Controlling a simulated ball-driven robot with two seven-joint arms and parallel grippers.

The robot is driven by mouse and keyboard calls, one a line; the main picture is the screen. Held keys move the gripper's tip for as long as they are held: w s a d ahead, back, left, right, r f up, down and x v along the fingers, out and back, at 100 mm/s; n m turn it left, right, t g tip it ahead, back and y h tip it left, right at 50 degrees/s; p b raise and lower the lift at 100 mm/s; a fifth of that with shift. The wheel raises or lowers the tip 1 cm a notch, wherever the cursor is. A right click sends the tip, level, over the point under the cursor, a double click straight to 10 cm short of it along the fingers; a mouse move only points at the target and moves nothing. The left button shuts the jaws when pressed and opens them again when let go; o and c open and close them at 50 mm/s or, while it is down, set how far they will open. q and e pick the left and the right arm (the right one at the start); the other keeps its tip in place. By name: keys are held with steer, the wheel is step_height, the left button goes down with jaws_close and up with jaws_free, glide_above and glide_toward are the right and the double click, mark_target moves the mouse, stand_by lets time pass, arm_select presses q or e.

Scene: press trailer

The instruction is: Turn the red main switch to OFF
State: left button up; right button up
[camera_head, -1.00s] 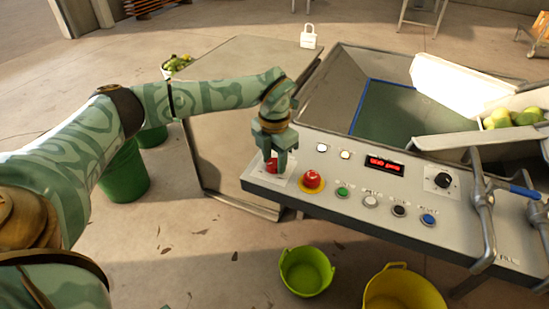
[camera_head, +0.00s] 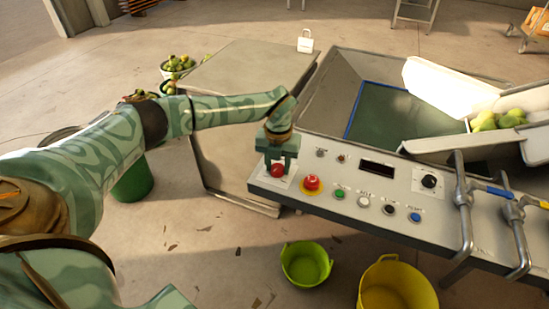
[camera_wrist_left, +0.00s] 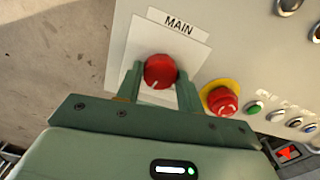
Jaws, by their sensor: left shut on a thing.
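The red main switch (camera_head: 277,170) is a round knob on a white plate at the left end of the grey control panel (camera_head: 330,212). In the left wrist view the knob (camera_wrist_left: 160,71) sits under the label "MAIN", with a small white mark near its lower left edge. My left gripper (camera_head: 277,169) is over the panel, its fingers on either side of the knob. The left wrist view shows the two green fingers (camera_wrist_left: 160,78) closed on it. No position lettering is readable. My right gripper is not in view.
A red emergency stop (camera_head: 311,183) on a yellow ring is just right of the switch, near my finger. Several coloured buttons follow, then a black selector (camera_head: 429,181). The display (camera_head: 377,168) is dark. Pipes with valve handles (camera_head: 500,192) stand at the right.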

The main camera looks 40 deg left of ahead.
mark_target(278, 167)
arm_select(q)
steer(key=n+p, duration=0.1)
steer(key=n, duration=0.1)
steer(key=n+p, duration=0.4)
steer(key=shift+r, duration=0.3)
steer(key=n+p, duration=0.2)
steer(key=n, duration=0.1)
steer(key=shift+f+n+p, duration=0.1)
steer(key=shift+n+p, duration=0.2)
steer(key=shift+p, duration=0.05)
steer(key=shift+f+n+p, duration=0.1)
steer(key=shift+n+p, duration=0.5)
steer(key=shift+n, duration=0.5)
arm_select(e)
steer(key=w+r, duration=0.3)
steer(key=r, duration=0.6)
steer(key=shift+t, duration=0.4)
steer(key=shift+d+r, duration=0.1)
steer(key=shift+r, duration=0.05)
arm_select(q)
steer(key=o, duration=1)
steer(key=shift+f, duration=0.1)
step_height(278, 167, up, 16)
steer(key=p, duration=0.5)
steer(key=shift+p, duration=0.3)
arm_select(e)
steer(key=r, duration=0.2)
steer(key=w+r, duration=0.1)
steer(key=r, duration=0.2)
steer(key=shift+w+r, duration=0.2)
